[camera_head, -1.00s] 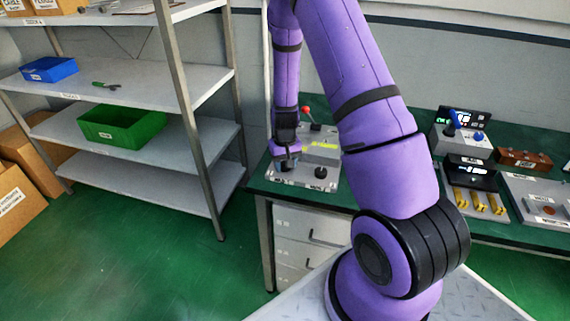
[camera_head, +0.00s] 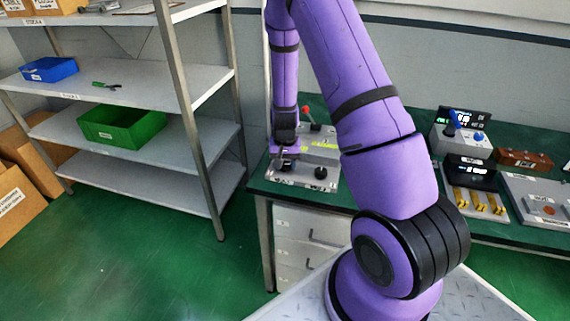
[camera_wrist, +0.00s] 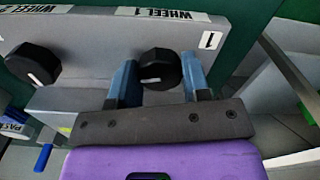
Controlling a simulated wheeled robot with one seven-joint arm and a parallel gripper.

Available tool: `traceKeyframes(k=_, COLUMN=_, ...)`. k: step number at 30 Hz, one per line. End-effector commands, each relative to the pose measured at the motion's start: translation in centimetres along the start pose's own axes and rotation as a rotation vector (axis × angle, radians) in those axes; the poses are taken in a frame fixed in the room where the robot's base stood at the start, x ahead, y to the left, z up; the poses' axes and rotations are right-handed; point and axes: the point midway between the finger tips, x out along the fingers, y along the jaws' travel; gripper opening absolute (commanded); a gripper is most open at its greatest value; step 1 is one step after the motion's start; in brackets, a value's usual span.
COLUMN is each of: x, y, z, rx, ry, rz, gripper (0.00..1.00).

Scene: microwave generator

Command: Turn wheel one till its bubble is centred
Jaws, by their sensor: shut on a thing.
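Wheel one (camera_wrist: 160,70) is a dark faceted knob with a white mark, beside a label "WHEEL 1" that reads upside down in the wrist view. My gripper (camera_wrist: 160,82) has one blue-grey finger on each side of this knob and is shut on it. In the head view my gripper (camera_head: 286,158) is over the left front of the grey levelling device (camera_head: 300,179), largely hiding wheel one. A yellow-green vial strip (camera_head: 322,144) shows behind it; its bubble is too small to make out.
A second dark knob, wheel two (camera_head: 320,172), stands close to the right of my gripper. A red-tipped lever (camera_head: 306,111) rises behind the device. Other devices stand on the green bench (camera_head: 390,203) to the right. A shelf rack (camera_head: 190,115) stands left.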

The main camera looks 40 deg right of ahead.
Motion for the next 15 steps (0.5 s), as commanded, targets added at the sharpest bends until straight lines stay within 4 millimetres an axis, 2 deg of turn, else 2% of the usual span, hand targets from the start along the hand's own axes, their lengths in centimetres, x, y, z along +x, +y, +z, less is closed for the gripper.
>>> traceKeyframes(k=3, x=-0.06, y=-0.04, z=-0.10, rx=-0.001, ry=0.003, rz=-0.001, gripper=0.20)
traceKeyframes(k=4, x=-0.06, y=-0.04, z=-0.10, rx=-0.001, ry=0.003, rz=-0.001, gripper=0.46)
traceKeyframes(k=7, x=-0.05, y=-0.03, z=-0.08, rx=-0.001, ry=0.002, rz=-0.001, gripper=0.69)
traceKeyframes(k=15, x=-0.05, y=-0.01, z=-0.04, rx=-0.001, ry=0.001, rz=0.000, gripper=0.69)
